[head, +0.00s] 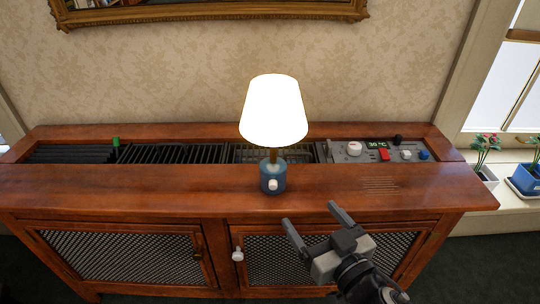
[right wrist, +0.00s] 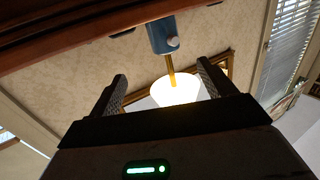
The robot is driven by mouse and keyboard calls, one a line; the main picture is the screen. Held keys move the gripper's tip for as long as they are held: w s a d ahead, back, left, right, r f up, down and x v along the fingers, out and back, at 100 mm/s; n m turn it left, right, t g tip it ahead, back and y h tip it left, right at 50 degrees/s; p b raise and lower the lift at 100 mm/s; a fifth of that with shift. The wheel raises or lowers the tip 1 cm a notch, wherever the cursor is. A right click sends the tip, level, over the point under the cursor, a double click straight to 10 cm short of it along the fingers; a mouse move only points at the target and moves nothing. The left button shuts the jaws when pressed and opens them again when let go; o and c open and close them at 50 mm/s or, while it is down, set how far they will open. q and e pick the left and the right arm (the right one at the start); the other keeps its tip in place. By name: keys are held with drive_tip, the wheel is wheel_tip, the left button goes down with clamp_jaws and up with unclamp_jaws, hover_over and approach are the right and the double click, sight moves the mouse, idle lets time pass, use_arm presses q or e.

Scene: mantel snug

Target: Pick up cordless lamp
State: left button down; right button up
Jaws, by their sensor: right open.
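The cordless lamp (head: 273,113) stands upright and lit on the front ledge of the wooden cabinet. It has a glowing white shade, a thin brass-coloured stem and a blue base (head: 272,180) with a white knob. My right gripper (head: 312,214) is open and empty, in front of the cabinet, below and to the right of the lamp. In the right wrist view the lamp's blue base (right wrist: 162,36) shows beyond the open fingers (right wrist: 160,82), with the shade between them in the picture. The fingers are apart from the lamp. My left gripper is not in view.
The wooden cabinet (head: 130,188) has a recessed top with dark grilles and a control panel (head: 376,151) with knobs behind the lamp. A white door knob (head: 238,255) sticks out in front. Potted plants (head: 525,178) stand on the right windowsill. The ledge beside the lamp is clear.

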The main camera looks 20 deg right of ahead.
sight(281, 177)
drive_tip(key=shift+y, duration=0.4)
drive_tip(key=w, duration=0.3)
drive_tip(key=w+a+p, duration=0.1)
drive_tip(key=w, duration=0.3)
drive_tip(key=w+a, duration=0.1)
drive_tip(key=w, duration=0.2)
drive_tip(key=shift+w+r, duration=0.2)
drive_tip(key=shift+w, duration=0.1)
drive_tip(key=shift+w+a, duration=0.1)
drive_tip(key=shift+w, duration=0.35)
drive_tip(key=w, duration=0.3)
drive_tip(key=w+a, duration=0.1)
drive_tip(key=shift+w+f, duration=0.25)
drive_tip(key=shift+w, duration=0.1)
drive_tip(key=c, duration=1.3)
drive_tip(key=shift+r+p, duration=0.1)
drive_tip(key=shift+p, duration=0.2)
drive_tip(key=shift+c, duration=1.2)
